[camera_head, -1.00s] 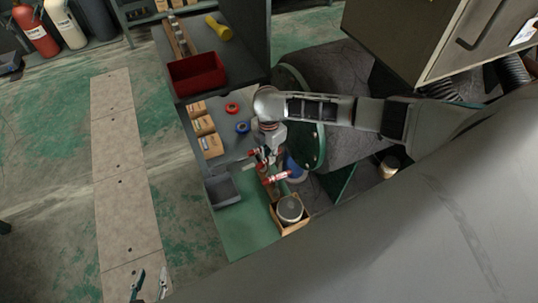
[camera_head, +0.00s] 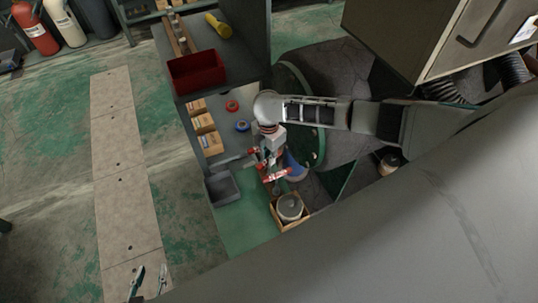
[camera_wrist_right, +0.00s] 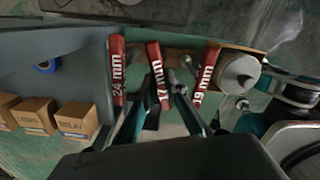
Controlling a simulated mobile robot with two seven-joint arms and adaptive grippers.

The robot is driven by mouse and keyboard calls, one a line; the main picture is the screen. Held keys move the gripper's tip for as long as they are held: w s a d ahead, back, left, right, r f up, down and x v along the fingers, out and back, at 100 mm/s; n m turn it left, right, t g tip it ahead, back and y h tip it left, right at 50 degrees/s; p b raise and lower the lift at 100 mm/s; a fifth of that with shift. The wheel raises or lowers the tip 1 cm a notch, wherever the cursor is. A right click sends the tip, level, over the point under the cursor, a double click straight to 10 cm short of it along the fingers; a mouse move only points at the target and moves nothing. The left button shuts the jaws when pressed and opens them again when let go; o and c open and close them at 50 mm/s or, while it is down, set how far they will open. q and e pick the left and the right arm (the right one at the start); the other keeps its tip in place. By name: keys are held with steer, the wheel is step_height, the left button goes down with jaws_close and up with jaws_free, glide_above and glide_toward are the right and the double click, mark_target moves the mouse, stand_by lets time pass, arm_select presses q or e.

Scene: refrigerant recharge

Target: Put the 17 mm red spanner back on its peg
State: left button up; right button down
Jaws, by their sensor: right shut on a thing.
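In the right wrist view, the 17 mm red spanner (camera_wrist_right: 157,75) has its labelled handle upright between the fingers of my right gripper (camera_wrist_right: 158,100), which is shut on it. Its far end is hidden, so I cannot tell whether it touches a peg. The 24 mm red spanner (camera_wrist_right: 117,70) is to its left and the 19 mm one (camera_wrist_right: 207,70) to its right. A wooden rail (camera_wrist_right: 178,56) runs behind them. In the head view my right gripper (camera_head: 268,160) is above the bench by the red handles. My left gripper (camera_head: 148,283) is open and empty at the bottom left.
A wooden box with a round canister (camera_head: 290,207) stands close below the right gripper. Cardboard boxes (camera_head: 207,145), a grey bin (camera_head: 222,187) and a blue tape roll (camera_head: 243,126) are to its left. A red bin (camera_head: 197,73) is on the shelf above.

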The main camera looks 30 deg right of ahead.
steer(key=c, duration=2)
jaws_free()
steer(key=shift+o, duration=0.2)
steer(key=shift+r, duration=3.8)
steer(key=shift+a+f, duration=0.1)
steer(key=s+a+f+m+t+y, duration=0.25)
steer(key=s+a+f+m, duration=0.2)
steer(key=a, duration=0.45)
steer(key=s+a+f+m+t+y, duration=0.2)
steer(key=s+a+f+m+y, duration=0.15)
steer(key=s+a, duration=0.45)
steer(key=s+d+r+m+t+h, duration=0.2)
steer(key=s+d+m+t+h, duration=0.1)
steer(key=s+d+m+t, duration=0.3)
steer(key=s+d+m, duration=0.2)
steer(key=d+m, duration=0.1)
steer(key=d, duration=0.1)
steer(key=shift+d+r, duration=0.25)
steer(key=shift+r, duration=0.05)
